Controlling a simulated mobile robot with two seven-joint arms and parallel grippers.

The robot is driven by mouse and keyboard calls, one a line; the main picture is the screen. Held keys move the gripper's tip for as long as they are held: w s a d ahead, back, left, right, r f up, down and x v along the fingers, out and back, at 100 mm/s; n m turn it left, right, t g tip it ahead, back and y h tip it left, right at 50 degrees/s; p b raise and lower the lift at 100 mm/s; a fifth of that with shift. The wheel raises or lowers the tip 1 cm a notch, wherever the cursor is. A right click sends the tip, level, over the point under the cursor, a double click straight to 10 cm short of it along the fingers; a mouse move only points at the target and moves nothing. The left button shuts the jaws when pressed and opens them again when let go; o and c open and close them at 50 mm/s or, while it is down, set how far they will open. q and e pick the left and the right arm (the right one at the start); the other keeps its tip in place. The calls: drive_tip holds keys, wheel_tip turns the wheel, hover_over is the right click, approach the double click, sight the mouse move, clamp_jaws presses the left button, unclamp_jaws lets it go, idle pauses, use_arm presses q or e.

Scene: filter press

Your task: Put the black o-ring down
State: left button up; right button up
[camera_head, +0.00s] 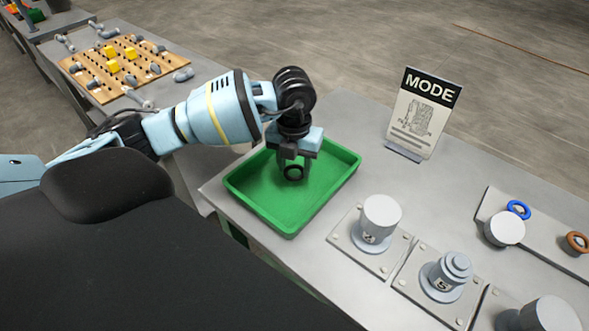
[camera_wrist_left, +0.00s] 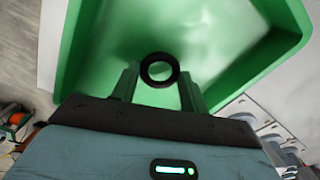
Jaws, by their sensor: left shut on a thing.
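The black o-ring (camera_head: 293,173) is between the fingertips of my left gripper (camera_head: 293,170), over the inside of the green tray (camera_head: 262,206). In the left wrist view the o-ring (camera_wrist_left: 159,70) shows as a full ring at the tips of my left gripper (camera_wrist_left: 160,85). The left gripper is shut on it and points down into the green tray (camera_wrist_left: 78,40). I cannot tell whether the o-ring touches the tray floor. My right gripper is not in view.
Several grey fixtures on plates, one a cylinder (camera_head: 381,217), stand right of the tray. A MODE sign (camera_head: 424,112) stands behind. A blue ring (camera_head: 518,209) and a brown ring (camera_head: 577,242) lie at the right. A wooden pegboard (camera_head: 120,65) is at the far left.

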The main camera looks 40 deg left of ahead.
use_arm(q)
drive_tip(key=shift+f, duration=1.05)
drive_tip(key=shift+f, duration=0.15)
drive_tip(key=o, duration=1)
drive_tip(key=shift+c, duration=0.2)
wheel_tip(320, 180, up, 12)
drive_tip(key=shift+r, duration=0.2)
